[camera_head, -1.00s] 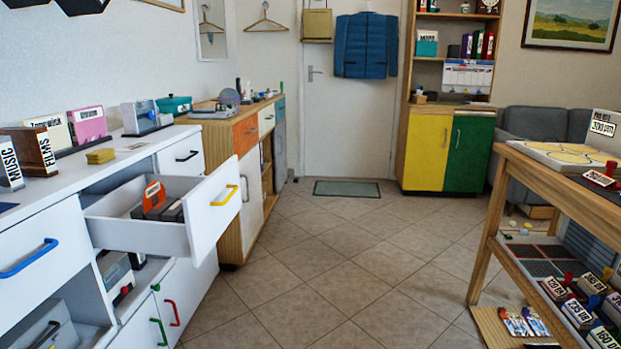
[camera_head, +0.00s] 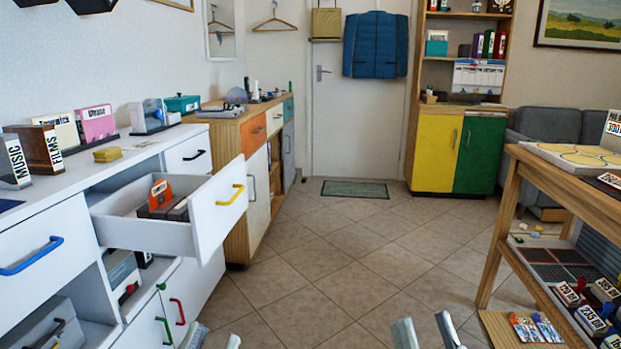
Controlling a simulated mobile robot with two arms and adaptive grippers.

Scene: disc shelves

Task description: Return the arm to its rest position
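My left gripper (camera_head: 214,333) shows at the bottom edge of the head view, left of the middle. Its two pale fingertips point up and stand apart, with nothing seen between them. My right gripper (camera_head: 424,320) shows at the bottom edge, right of the middle. Its fingertips are also spread apart, with only floor between them. Both grippers are in front of the tiled floor, clear of the furniture in the picture. The rest of both arms is below the frame.
A white drawer (camera_head: 219,203) stands open at the left, holding an orange-labelled item (camera_head: 159,194) and dark boxes. A wooden table (camera_head: 560,187) with a loaded lower shelf stands at the right. The tiled floor (camera_head: 345,235) between them is free.

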